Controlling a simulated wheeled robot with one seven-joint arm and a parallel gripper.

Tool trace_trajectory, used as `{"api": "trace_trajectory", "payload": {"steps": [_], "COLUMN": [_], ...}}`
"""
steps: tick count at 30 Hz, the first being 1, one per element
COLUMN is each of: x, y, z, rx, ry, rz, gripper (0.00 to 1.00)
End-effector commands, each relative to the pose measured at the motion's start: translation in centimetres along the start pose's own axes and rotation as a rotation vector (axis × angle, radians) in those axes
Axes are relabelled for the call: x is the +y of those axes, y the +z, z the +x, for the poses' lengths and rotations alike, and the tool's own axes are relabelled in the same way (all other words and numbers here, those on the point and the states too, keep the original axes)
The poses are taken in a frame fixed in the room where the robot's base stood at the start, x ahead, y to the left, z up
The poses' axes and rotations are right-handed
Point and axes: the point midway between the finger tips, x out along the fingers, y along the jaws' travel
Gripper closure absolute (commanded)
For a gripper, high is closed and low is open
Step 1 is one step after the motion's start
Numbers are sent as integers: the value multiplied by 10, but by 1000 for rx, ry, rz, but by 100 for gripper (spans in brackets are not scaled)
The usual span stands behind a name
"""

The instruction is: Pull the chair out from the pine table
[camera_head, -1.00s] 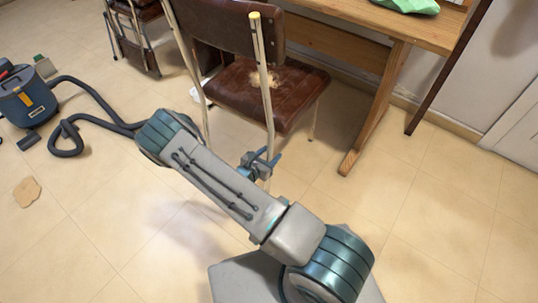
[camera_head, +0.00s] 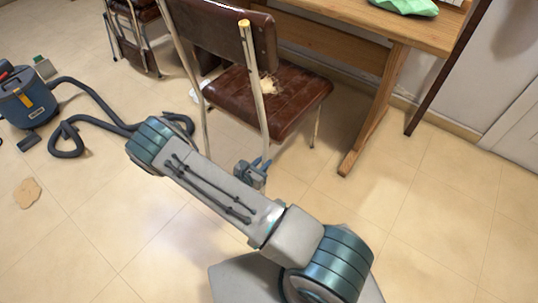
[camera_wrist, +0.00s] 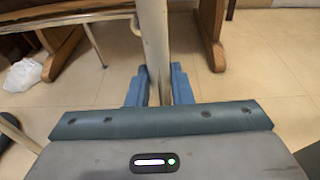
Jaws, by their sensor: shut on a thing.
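The chair (camera_head: 300,96) has a worn brown seat, a brown back panel and pale metal tubes. It stands at the pine table (camera_head: 430,32), its back toward me and the table beyond its seat. My gripper (camera_head: 258,168) is low at the near rear leg of the chair, partly hidden behind my arm. In the wrist view, the blue fingers of my gripper (camera_wrist: 160,85) are closed on the pale upright tube of the chair (camera_wrist: 154,45), one finger on each side. The tube's lower end is hidden behind the gripper.
A blue vacuum cleaner (camera_head: 27,100) with a dark hose lies at the left. Another chair (camera_head: 135,30) stands at the back left. A green cloth (camera_head: 408,6) lies on the table. A white bag (camera_wrist: 22,75) is on the floor. Floor at the lower left is mostly clear.

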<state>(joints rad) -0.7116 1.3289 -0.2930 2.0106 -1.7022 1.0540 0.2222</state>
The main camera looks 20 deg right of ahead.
Motion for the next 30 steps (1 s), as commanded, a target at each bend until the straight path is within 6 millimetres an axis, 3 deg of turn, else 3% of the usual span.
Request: {"api": "trace_trajectory", "payload": {"steps": [30], "x": [2], "y": [-18], "z": [-60], "rx": [10], "ry": [5], "rz": [-2], "gripper": [100]}}
